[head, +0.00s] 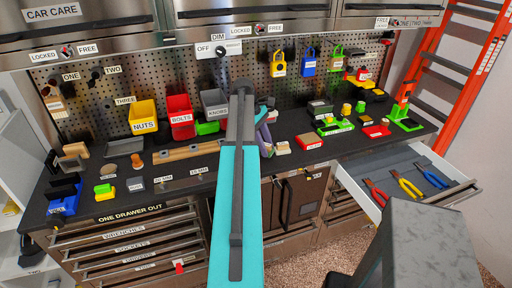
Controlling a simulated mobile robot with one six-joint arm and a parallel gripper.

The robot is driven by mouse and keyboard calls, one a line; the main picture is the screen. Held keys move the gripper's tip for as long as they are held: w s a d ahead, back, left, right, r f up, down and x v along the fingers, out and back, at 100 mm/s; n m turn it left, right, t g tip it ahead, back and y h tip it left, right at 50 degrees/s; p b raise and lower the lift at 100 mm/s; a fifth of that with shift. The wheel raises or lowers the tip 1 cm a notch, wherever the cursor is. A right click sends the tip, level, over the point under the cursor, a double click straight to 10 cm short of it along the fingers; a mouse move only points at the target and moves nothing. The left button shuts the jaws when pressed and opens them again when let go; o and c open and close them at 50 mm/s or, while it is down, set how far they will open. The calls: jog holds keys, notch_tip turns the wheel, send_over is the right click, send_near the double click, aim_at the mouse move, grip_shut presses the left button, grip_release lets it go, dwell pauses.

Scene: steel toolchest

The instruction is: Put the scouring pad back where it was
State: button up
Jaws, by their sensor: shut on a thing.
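My gripper (266,148) is just right of my teal arm link, low over the middle of the bench, and mostly hidden behind it. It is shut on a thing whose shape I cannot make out. I cannot pick out the scouring pad for sure. A green block (207,128) shows left of my arm by the bins. A green and yellow item (104,190) stands at the bench's front left.
The dark bench top (225,165) holds a red bin (181,130), a yellow bin (142,128), wooden strips (190,151) and a green tray (334,127). An open drawer (362,178) with several pliers sticks out at right. A grey block (425,240) fills the lower right.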

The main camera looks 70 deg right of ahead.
jog(key=w, duration=0.1)
jog(key=w+d, duration=0.1)
jog(key=w, duration=0.1)
jog(key=w+p, duration=0.1)
jog(key=shift+w+d+f, duration=0.2)
jog(key=shift+f, duration=0.05)
jog(key=shift+f+p, duration=0.95)
jog(key=shift+f, duration=0.8)
jog(key=shift+f, duration=0.1)
jog(key=o, duration=1)
